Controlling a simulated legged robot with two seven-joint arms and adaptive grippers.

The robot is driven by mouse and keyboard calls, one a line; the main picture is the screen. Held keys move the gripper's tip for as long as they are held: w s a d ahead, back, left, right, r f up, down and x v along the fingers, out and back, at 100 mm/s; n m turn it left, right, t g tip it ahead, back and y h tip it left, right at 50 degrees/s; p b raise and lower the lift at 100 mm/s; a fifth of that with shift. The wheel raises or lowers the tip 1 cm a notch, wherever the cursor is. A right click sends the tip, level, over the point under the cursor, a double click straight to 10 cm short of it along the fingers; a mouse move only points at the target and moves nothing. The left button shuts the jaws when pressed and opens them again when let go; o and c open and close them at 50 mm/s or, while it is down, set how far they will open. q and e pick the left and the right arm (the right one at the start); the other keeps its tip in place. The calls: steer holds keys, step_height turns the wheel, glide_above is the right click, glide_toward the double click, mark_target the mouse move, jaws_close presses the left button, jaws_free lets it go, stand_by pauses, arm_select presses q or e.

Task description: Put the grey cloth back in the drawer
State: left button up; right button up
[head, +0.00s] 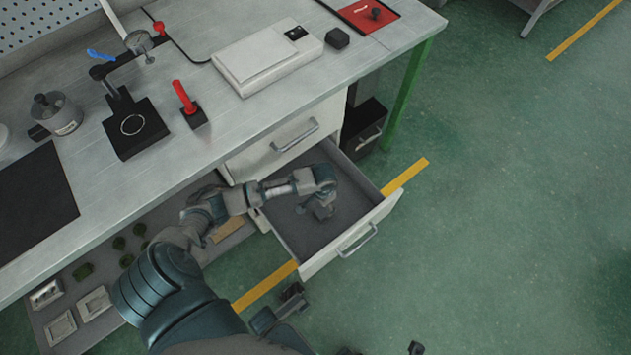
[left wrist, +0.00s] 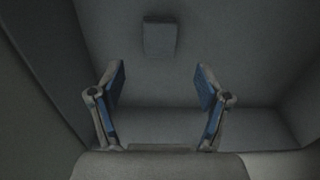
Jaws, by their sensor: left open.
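The drawer (head: 278,222) under the bench stands pulled open, with a dark grey floor. My left gripper (head: 322,210) points down inside it. In the left wrist view the left gripper (left wrist: 160,85) is open, its two blue-padded fingers wide apart with nothing between them. A small grey rectangular piece (left wrist: 160,37) lies on the drawer floor beyond the fingertips, apart from them. It may be the folded grey cloth, but I cannot tell for sure. No other grey cloth is recognisable. My right gripper cannot be made out.
The drawer's front wall with its handle (head: 357,241) faces the open green floor (head: 500,220). The benchtop holds a white flat box (head: 268,62), a red-handled tool (head: 184,97) and a black stand (head: 135,125). A green bench leg (head: 405,95) stands behind the drawer.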

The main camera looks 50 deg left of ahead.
arm_select(q)
steer(key=shift+r+p, duration=0.55)
steer(key=shift+r, duration=1.1)
